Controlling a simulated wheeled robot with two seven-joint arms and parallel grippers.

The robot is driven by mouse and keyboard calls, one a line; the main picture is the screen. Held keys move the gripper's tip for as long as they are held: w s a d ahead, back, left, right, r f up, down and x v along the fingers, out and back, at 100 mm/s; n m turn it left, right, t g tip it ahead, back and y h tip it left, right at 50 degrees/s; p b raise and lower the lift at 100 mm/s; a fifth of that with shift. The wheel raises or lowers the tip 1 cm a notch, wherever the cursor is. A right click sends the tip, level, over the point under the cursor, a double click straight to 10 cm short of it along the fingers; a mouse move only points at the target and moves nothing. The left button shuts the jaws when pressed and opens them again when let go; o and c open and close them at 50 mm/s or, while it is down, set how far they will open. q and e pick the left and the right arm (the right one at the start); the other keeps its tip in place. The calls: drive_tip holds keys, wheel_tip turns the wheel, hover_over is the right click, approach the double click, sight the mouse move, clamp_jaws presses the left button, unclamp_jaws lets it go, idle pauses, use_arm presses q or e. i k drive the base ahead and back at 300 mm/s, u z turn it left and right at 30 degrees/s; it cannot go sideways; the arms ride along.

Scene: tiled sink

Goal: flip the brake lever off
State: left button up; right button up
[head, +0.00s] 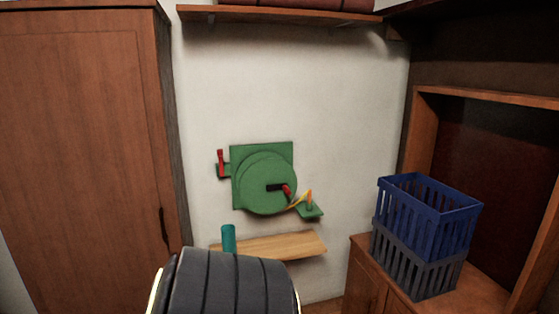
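A green round-fronted device (266,184) on a square back plate is mounted on the white wall ahead. On its left side a small green bracket carries a red lever (221,162), which stands about upright. This looks like the brake lever. On the device's front is a short black crank arm (275,188) with a red knob (287,190) at its right end. Neither of my grippers shows in the head view.
A yellow-orange piece (308,199) rises from a small green ledge (309,212). A teal cylinder (228,239) stands by a wooden shelf (285,245) below. A dark ribbed shape (226,285) fills the bottom foreground. Stacked crates (425,238) stand right; a wooden cabinet (80,150) is left.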

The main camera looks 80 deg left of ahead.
sight(219, 151)
drive_tip(key=z, duration=1.05)
drive_tip(key=i, duration=0.4)
drive_tip(key=u, duration=4.25)
